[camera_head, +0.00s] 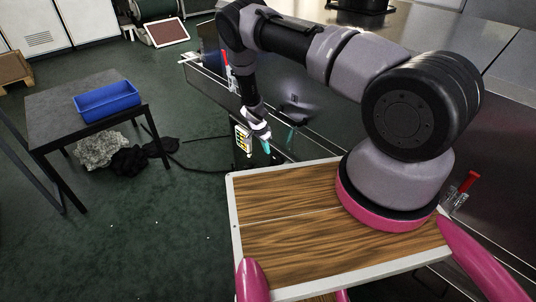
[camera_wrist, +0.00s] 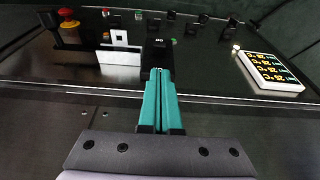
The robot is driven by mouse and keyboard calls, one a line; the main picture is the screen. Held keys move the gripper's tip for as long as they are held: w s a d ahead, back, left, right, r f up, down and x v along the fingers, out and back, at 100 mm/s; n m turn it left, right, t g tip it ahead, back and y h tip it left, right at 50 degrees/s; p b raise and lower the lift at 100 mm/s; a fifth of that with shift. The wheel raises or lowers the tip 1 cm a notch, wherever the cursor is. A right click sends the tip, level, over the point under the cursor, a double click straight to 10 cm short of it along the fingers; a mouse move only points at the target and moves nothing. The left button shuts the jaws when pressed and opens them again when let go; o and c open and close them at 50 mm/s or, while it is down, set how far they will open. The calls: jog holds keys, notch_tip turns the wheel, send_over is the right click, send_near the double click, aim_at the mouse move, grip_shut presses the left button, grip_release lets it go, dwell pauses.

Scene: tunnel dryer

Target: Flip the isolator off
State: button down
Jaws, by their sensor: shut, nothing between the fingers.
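My gripper (camera_head: 266,146) is at the end of my arm, beyond the wooden-topped surface. In the wrist view its teal fingers (camera_wrist: 159,74) are together with nothing between them. Just beyond the fingertips is a black block (camera_wrist: 157,46) with a small white marking on its face. A white square plate (camera_wrist: 120,38) with a dark mark stands to its left. I cannot tell for sure which of these is the isolator, or whether the fingers touch the block. The fingers hide the block's lower part.
Several small buttons line the back. A table (camera_head: 60,105) with a blue tray (camera_head: 107,101) stands left, with open floor between.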

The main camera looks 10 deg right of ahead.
aim_at(272, 164)
jog(key=x, duration=0.8)
jog(key=shift+f, duration=0.4)
jog(key=shift+s+a+f, duration=0.2)
jog(key=shift+a+f, duration=0.05)
jog(key=shift+a, duration=0.05)
jog(key=shift+s+a+f, duration=0.25)
jog(key=shift+a+f, duration=0.15)
jog(key=shift+f, duration=0.2)
jog(key=shift+s+a+f, duration=0.25)
jog(key=shift+a+f, duration=0.2)
jog(key=shift+f, duration=0.2)
jog(key=shift+w+d+r, duration=0.35)
jog(key=shift+d+r, duration=0.05)
jog(key=shift+d, duration=0.2)
